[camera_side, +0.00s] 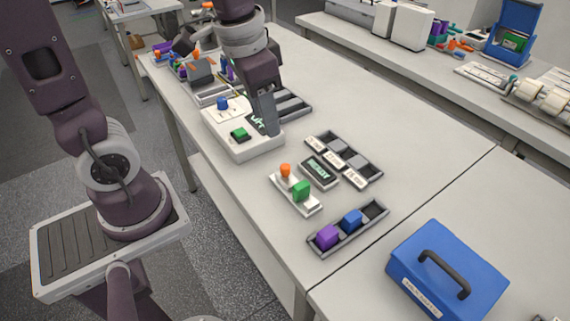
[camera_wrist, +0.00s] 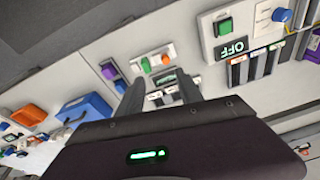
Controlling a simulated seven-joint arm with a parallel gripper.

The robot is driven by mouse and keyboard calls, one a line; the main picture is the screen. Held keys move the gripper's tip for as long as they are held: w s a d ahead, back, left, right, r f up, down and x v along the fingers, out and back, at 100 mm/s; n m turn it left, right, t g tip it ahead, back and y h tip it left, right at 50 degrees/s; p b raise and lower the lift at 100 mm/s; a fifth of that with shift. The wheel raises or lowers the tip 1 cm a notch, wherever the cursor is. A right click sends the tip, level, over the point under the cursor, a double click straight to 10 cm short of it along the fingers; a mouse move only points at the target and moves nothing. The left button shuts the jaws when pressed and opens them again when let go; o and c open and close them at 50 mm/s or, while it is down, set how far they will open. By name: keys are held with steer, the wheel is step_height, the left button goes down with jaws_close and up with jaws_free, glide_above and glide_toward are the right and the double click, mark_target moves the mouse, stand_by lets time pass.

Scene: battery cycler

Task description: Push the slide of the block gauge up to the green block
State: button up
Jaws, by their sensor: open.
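The block gauge (camera_side: 311,207) is a small white base on the table, with an orange knob (camera_side: 285,170) at its far end, apparently the slide's, and the green block (camera_side: 301,190) nearer the front. The knob and block look close, but I cannot tell whether the slide touches the block. In the wrist view the gauge's green block (camera_wrist: 145,65) and orange knob (camera_wrist: 166,59) lie beyond my fingers. My gripper (camera_side: 264,122) is above the white switch box, away from the gauge. Its two fingers (camera_wrist: 160,92) are apart and empty.
A dark display reading READY (camera_side: 318,171) and a slotted tray (camera_side: 371,178) stand right of the gauge. A tray with purple (camera_side: 327,237) and blue (camera_side: 351,222) blocks lies in front. The white box (camera_side: 245,151) has a green button. A blue toolbox (camera_side: 415,287) stands front right.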

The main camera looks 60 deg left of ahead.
steer(key=m+g, duration=0.1)
steer(key=g, duration=0.1)
glide_above(284, 166)
step_height(284, 166, down, 8)
steer(key=shift+f, duration=0.15)
step_height(284, 166, down, 8)
steer(key=shift+r, duration=0.2)
jaws_close()
stand_by(0.7)
